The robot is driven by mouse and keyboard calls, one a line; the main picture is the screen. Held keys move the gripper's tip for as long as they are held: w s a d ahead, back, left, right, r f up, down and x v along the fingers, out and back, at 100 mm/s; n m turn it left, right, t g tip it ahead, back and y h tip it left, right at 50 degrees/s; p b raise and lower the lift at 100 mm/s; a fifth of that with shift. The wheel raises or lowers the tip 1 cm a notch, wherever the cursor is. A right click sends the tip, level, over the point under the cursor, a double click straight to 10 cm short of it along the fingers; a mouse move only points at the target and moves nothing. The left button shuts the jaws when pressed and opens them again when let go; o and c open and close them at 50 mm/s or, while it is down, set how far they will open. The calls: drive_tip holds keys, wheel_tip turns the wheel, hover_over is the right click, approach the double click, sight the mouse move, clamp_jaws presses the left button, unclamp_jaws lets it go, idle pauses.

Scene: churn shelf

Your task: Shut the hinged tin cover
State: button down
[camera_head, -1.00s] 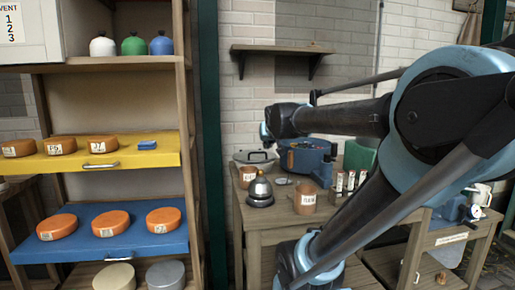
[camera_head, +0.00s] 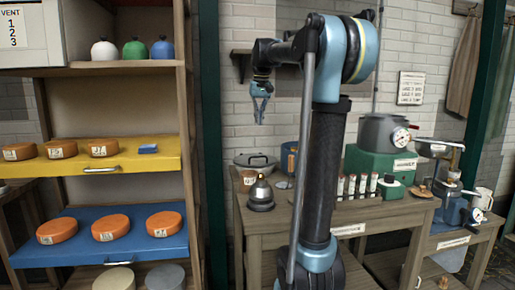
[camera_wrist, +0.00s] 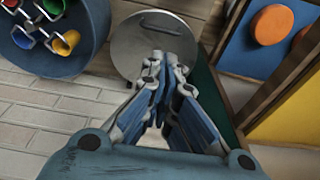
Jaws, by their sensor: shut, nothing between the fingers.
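A blue round tin (camera_wrist: 62,40) lies at the upper left of the wrist view, its open mouth showing coloured cups. A blue part in the head view (camera_head: 289,158) seems to be the same tin, mostly hidden behind my arm. A round grey metal cover (camera_wrist: 150,45) with a small handle sits beside it; a grey lidded pot (camera_head: 256,161) stands left of the blue part in the head view. I cannot tell whether the cover is hinged to the tin. My gripper (camera_head: 260,118) is shut and empty, pointing down above the pot, apart from everything.
A silver bell-shaped thing (camera_head: 261,194) and a copper-coloured cup (camera_head: 247,178) stand on the wooden bench (camera_head: 272,225). Several labelled vials (camera_head: 362,186) and a green box (camera_head: 375,165) are to the right. A shelf unit with yellow (camera_head: 70,178) and blue (camera_head: 95,248) boards stands left.

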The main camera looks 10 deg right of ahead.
hover_over(257, 163)
wheel_tip(257, 163, down, 14)
drive_tip(key=shift+d+r, duration=0.1)
drive_tip(key=shift+d, duration=0.05)
idle(0.4)
drive_tip(key=shift+s+f, duration=0.15)
drive_tip(key=shift+f, duration=0.5)
drive_tip(key=shift+s+f+t, duration=0.2)
drive_tip(key=shift+f+t, duration=0.05)
drive_tip(key=shift+t, duration=0.15)
drive_tip(key=shift+s, duration=0.25)
